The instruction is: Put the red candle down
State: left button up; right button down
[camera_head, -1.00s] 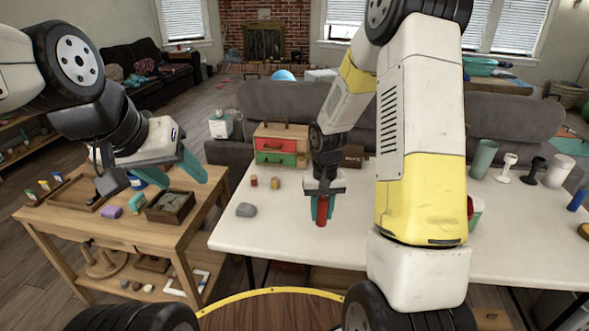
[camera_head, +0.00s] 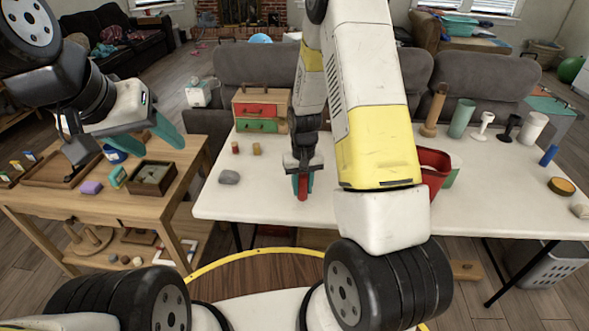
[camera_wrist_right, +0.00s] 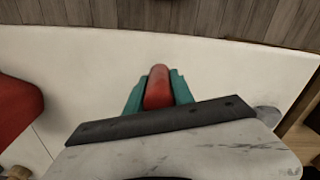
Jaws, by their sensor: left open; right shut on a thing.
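My right gripper (camera_head: 302,187) is shut on the red candle (camera_head: 302,188), with its teal fingers on both sides of it. The candle points down over the front part of the white table (camera_head: 260,206); I cannot tell whether its lower end touches the top. In the right wrist view the red candle (camera_wrist_right: 158,88) sits between the teal fingertips (camera_wrist_right: 158,90), above the white table (camera_wrist_right: 90,75). My left gripper (camera_head: 160,138) is open and empty above the wooden side table (camera_head: 120,207) at left.
A grey stone (camera_head: 229,177) and two small cylinders lie left of the candle. A drawer box (camera_head: 262,108) stands behind. A red container (camera_head: 433,168), partly hidden by my arm, and several cups and candle holders (camera_head: 482,126) stand to the right. The table's front edge is near.

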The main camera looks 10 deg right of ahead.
jog(key=w, duration=0.2)
jog(key=w+d, duration=0.1)
jog(key=shift+w+f, duration=0.2)
jog(key=shift+w, duration=0.2)
jog(key=shift+w+d+f, duration=0.1)
jog(key=shift+w+f, duration=0.05)
jog(key=shift+f, duration=1.6)
jog(key=c, duration=1.1)
grip_release()
jog(key=shift+f, duration=0.15)
